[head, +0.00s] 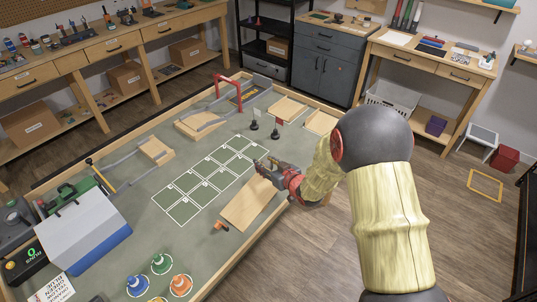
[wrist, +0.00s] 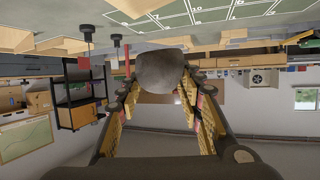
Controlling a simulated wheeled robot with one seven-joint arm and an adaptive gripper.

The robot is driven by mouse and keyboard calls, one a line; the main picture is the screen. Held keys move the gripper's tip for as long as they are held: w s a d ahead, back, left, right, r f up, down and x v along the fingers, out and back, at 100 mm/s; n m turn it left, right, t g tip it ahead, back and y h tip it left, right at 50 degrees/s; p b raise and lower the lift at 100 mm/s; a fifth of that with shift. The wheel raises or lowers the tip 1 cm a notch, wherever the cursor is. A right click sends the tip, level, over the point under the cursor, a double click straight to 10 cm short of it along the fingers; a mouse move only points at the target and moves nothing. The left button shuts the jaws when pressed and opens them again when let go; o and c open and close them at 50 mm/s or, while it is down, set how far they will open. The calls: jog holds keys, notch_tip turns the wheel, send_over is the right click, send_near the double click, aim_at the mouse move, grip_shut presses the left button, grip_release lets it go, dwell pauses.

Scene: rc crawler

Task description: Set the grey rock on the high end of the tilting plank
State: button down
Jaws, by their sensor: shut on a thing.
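The grey rock (wrist: 160,72) is between the two fingers of my gripper (wrist: 160,92) in the wrist view, with both fingers against its sides. In the head view my gripper (head: 262,170) is over the mat, by the upper end of the tan plank (head: 248,205). The rock is hard to make out there among the dark fingers. The plank lies slantwise on the green table near its right edge. I cannot tell from this angle which of its ends is higher, or how far the gripper is above it.
A white numbered grid (head: 205,182) lies left of the plank. A small orange piece (head: 220,226) is at the plank's lower end. Coloured cones (head: 160,264) stand at the front, a white and blue box (head: 85,235) at left. Two black-based posts (head: 275,132) stand behind the gripper.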

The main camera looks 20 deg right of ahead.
jog(key=shift+w+d+r+n+y, duration=0.15)
jog(key=shift+w+d+n, duration=0.1)
jog(key=shift+w, duration=0.25)
jog(key=shift+w+d+r+n+y, duration=0.1)
jog(key=shift+w+d+n+y, duration=0.1)
jog(key=shift+w, duration=0.25)
jog(key=b, duration=0.6)
send_over(267, 180)
jog(key=shift+a+f, duration=0.1)
jog(key=shift+f, duration=3.75)
jog(key=shift+f+b, duration=1.15)
jog(key=shift+f, duration=0.9)
jog(key=c, duration=1.2)
grip_release()
jog(key=shift+o, duration=0.5)
jog(key=v, duration=1.2)
jog(key=shift+r, duration=0.25)
jog(key=shift+w, duration=0.1)
